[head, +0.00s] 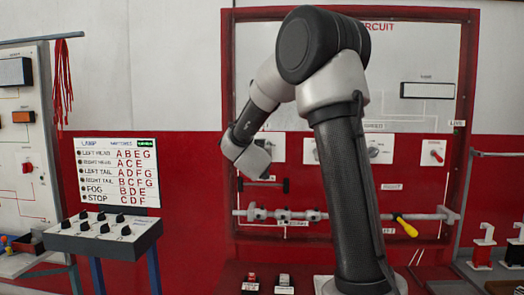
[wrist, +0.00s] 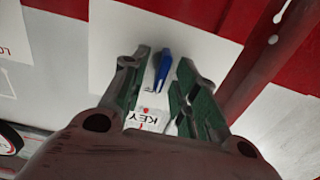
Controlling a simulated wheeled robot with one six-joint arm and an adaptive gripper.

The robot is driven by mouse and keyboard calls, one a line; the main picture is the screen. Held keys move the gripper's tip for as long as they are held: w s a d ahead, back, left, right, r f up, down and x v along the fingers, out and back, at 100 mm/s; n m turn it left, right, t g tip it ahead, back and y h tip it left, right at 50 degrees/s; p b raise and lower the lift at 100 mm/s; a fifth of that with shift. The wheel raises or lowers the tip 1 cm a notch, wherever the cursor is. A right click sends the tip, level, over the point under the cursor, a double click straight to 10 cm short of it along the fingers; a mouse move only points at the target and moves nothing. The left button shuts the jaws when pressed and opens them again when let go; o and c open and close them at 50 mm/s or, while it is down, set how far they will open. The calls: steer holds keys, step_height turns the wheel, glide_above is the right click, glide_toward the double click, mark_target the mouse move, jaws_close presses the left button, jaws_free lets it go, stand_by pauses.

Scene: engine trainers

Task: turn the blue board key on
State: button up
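The blue key (wrist: 162,68) is a small blue lever on a white plate (wrist: 115,45), which bears a label reading KEY (wrist: 148,119) and a red mark. In the wrist view the key points up the picture, tilted slightly right. My gripper (wrist: 163,62) is open, with one green-lined finger on each side of the key. Narrow gaps seem to show between the fingers and the key; I cannot tell whether either touches. In the head view my gripper (head: 259,168) is close to the red-framed board (head: 228,100), and I cannot make out the blue key there.
A red switch on a white plate (head: 433,152) sits at the board's right. A horizontal rod (head: 285,215) with clamps and a yellow-handled tool (head: 406,227) lie lower down. A grey switch box (head: 105,234) stands at left, below a chart (head: 117,172).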

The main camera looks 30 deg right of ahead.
steer(key=shift+w+d, duration=0.2)
steer(key=shift+w, duration=0.05)
jaws_close()
steer(key=shift+m, duration=0.4)
steer(key=m, duration=1.1)
steer(key=shift+s+d+f, duration=0.3)
steer(key=shift+d, duration=0.1)
